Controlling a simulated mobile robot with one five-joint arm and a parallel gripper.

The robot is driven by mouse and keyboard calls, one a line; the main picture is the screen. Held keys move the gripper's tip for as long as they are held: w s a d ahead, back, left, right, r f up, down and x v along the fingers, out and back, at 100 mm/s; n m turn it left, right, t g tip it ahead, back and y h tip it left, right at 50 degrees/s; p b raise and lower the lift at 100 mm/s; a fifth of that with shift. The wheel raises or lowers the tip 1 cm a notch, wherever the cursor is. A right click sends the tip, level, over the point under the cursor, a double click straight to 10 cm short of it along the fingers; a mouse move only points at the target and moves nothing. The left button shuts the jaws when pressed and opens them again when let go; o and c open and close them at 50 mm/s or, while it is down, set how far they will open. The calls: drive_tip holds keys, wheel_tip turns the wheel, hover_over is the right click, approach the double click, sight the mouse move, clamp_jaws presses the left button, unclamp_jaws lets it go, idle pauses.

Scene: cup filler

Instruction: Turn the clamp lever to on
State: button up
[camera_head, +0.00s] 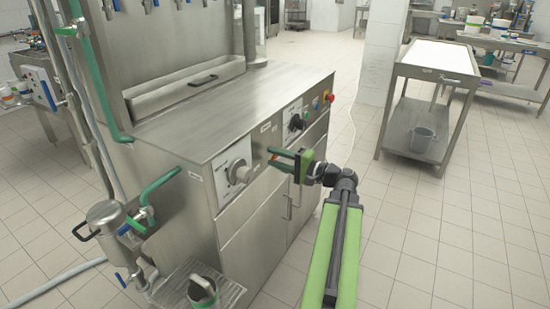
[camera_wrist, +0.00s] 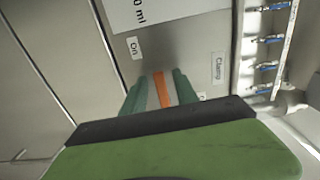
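The clamp lever (camera_wrist: 161,88) shows as an orange strip on the metal front panel in the wrist view. My gripper (camera_wrist: 160,92) has its two green fingers on either side of it, with narrow gaps between fingers and lever, so it looks open around the lever. An "On" label (camera_wrist: 134,47) lies above and left of the lever, and a "Clamp" label (camera_wrist: 218,68) lies to its right. Another label (camera_wrist: 203,96) is partly hidden by my gripper. In the head view my gripper (camera_head: 283,160) is at the front of the steel machine (camera_head: 240,110), between two dials.
A dial (camera_head: 237,172) is left of my gripper and a black knob (camera_head: 297,122) is above right of it. A red emergency button (camera_head: 331,98) is at the panel's right end. A steel table (camera_head: 437,73) stands at the right. The tiled floor between is clear.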

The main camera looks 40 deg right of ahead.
drive_tip(key=v, duration=1.7)
drive_tip(key=shift+a, duration=0.1)
